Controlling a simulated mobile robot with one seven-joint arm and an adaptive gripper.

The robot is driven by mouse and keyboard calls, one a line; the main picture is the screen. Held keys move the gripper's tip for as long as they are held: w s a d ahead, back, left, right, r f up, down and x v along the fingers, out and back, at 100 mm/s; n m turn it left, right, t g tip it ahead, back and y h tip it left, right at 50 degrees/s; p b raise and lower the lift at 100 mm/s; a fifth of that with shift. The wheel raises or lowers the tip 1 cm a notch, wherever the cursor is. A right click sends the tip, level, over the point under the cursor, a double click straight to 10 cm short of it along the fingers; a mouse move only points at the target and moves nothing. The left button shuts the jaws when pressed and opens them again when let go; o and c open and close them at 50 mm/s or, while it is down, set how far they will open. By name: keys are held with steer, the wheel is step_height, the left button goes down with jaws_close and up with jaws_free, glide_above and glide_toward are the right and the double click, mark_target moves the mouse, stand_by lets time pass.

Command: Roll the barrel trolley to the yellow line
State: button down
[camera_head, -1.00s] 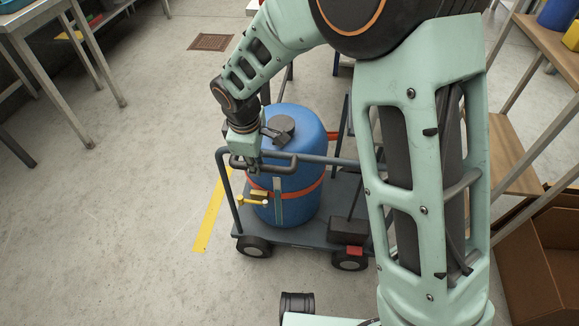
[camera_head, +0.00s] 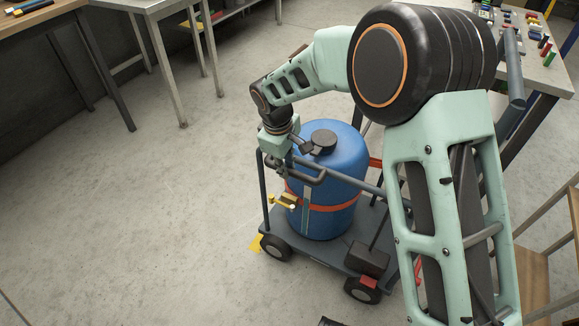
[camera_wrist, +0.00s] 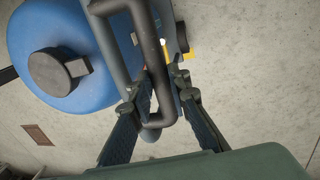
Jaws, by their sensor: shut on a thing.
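The barrel trolley (camera_head: 330,252) is a dark grey wheeled cart with a tube frame. It carries an upright blue barrel (camera_head: 335,215) with a black cap and an orange strap. My gripper (camera_head: 291,160) is shut on the trolley's dark handle loop (camera_head: 315,178). In the wrist view the fingers (camera_wrist: 160,92) sit on both sides of the handle (camera_wrist: 112,55), beside the barrel (camera_wrist: 28,45). A yellow-handled lever (camera_head: 284,203) is on the trolley's near side.
Metal-legged tables (camera_head: 150,8) stand at the back left. The concrete floor (camera_head: 130,220) left of the trolley is clear.

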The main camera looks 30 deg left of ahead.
steer(key=shift+d, duration=0.2)
steer(key=c, duration=1.8)
jaws_free()
steer(key=r, duration=0.4)
steer(key=s+r, duration=0.1)
steer(key=r, duration=0.3)
steer(key=s+r, duration=0.1)
steer(key=r, duration=0.3)
steer(key=shift+s, duration=0.2)
steer(key=shift+f, duration=0.1)
